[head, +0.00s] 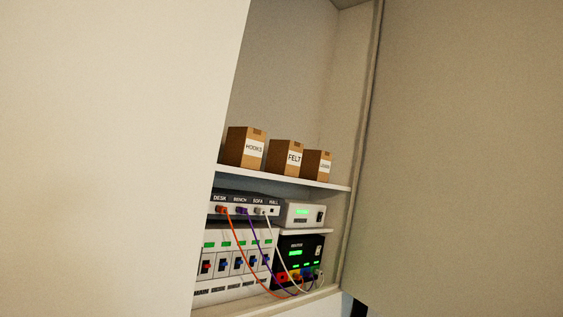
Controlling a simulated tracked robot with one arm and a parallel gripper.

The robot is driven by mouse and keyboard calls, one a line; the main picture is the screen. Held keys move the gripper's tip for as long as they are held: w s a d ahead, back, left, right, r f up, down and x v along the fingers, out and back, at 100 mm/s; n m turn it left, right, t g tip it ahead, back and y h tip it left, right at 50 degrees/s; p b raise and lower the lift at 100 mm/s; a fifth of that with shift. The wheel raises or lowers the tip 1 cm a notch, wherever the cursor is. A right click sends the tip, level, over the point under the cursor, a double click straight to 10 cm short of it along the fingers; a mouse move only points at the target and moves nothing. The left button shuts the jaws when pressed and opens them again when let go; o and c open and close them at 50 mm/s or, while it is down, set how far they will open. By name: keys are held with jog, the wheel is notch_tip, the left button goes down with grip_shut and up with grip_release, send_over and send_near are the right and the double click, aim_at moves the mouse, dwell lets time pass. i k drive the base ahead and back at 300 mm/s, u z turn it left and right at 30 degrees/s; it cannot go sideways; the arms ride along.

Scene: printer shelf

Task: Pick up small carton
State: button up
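Three small brown cartons stand upright in a row on the upper white shelf (285,180) in the head view. The left carton (237,153) has a label that reads HOOKS. The middle carton (279,163) has a label that reads FELT. The right carton (315,172) looks the smallest, and its label is too small to read surely. My gripper is not in view. All cartons are some distance away, and nothing is seen touching them except the shelf.
Below the shelf are a socket strip (243,198) with orange, purple and white cables, a white device (304,213), a black device (293,247) and a breaker panel (238,281). A pale panel (110,160) fills the left and a grey-beige panel (465,160) the right. Room above the cartons is clear.

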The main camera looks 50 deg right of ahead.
aim_at(284, 157)
jog(key=z, duration=0.45)
jog(key=i, duration=1.05)
jog(key=z, duration=1.2)
jog(key=i, duration=0.5)
jog(key=z, duration=0.1)
jog(key=k, duration=0.85)
jog(key=z, duration=0.2)
jog(key=i, duration=0.85)
jog(key=u, duration=0.05)
